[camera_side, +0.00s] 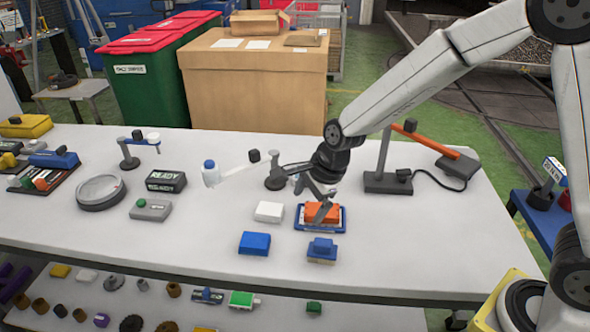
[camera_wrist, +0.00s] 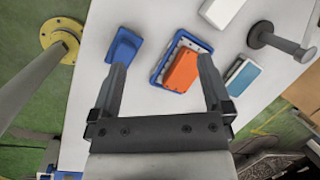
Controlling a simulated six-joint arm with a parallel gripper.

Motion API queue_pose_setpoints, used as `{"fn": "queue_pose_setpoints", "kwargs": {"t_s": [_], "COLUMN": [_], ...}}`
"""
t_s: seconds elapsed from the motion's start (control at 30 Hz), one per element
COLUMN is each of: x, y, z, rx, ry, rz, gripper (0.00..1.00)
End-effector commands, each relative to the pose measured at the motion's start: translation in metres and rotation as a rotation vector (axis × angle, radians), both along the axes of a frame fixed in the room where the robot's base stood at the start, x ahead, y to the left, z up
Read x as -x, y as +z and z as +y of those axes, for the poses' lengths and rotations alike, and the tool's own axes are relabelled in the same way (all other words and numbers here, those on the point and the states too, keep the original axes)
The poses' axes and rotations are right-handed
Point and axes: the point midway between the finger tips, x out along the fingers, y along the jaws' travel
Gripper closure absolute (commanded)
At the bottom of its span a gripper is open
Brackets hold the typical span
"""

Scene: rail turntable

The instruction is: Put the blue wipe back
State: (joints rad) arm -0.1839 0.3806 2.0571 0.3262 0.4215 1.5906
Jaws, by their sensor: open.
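A flat blue block (camera_side: 255,243), which I take for the blue wipe, lies on the white table, left of and in front of a blue tray (camera_side: 299,221); I do not see it in the wrist view. An orange block (camera_side: 317,211) lies on the tray, and it also shows in the wrist view (camera_wrist: 181,70). My gripper (camera_side: 312,197) is open and empty over the tray area. In the wrist view my gripper (camera_wrist: 162,66) has the orange block between and beyond its fingertips, not visibly clasped; contact is unclear.
A blue-topped piece with a tan base (camera_side: 321,250) stands in front of the tray. A white block (camera_side: 269,211) lies left of it. A teal-topped block (camera_wrist: 243,77) and a grey post (camera_wrist: 262,36) stand beyond my right finger. The table's front edge is clear.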

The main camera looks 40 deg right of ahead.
Motion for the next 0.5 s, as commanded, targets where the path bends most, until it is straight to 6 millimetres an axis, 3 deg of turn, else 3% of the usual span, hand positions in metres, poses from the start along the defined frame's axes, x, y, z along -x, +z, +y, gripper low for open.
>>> {"fn": "queue_pose_setpoints", "kwargs": {"t_s": [0.5], "x": [0.074], "y": [0.005], "z": [-0.063], "rx": [0.324], "ry": [0.823], "rz": [-0.097], "gripper": [0.00]}}
